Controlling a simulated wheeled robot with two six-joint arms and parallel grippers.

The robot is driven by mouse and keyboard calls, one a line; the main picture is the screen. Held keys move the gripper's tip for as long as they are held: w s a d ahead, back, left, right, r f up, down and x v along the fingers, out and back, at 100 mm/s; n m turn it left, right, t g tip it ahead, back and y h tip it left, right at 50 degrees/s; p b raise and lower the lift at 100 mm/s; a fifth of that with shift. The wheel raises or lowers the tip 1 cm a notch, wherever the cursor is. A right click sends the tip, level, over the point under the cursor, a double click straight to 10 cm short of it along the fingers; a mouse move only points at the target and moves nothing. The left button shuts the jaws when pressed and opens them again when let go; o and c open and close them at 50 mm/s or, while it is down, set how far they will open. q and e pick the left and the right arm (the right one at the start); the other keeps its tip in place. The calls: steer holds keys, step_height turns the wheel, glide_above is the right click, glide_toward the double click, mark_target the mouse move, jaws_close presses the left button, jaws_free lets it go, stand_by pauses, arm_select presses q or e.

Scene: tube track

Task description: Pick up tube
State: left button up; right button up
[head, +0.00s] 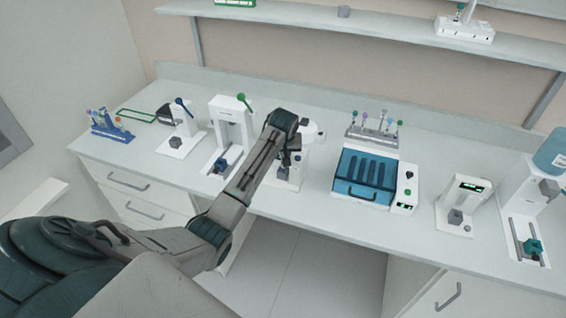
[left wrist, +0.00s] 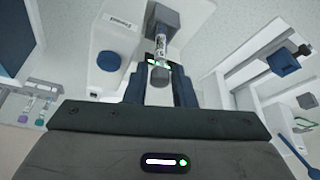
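In the left wrist view a small clear tube (left wrist: 161,45) with a white label and a dark grey cap (left wrist: 160,76) stands out from a grey block (left wrist: 165,18) on a white device (left wrist: 112,40). My left gripper (left wrist: 159,88) is open, with one dark blue finger on each side of the cap and visible gaps between. Whether the tube is fully between the fingertips I cannot tell. In the head view my left gripper (head: 286,160) hangs in front of a white device (head: 309,135), and the tube cannot be made out there. My right gripper is not in view.
Left of the gripper stand white machines with a green lever (head: 243,99) and a blue lever (head: 181,103). To the right are a blue-fronted box (head: 362,178), a tube rack (head: 372,134) and a small display device (head: 463,203). The counter's front edge runs below.

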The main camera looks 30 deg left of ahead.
arm_select(q)
steer(key=shift+x, duration=0.8)
steer(key=shift+d, duration=0.1)
steer(key=shift+c, duration=0.4)
steer(key=c, duration=0.3)
steer(key=shift+c, duration=0.2)
step_height(320, 180, up, 9)
steer(key=b, duration=0.4)
steer(key=shift+r, duration=0.6)
steer(key=shift+f, duration=0.1)
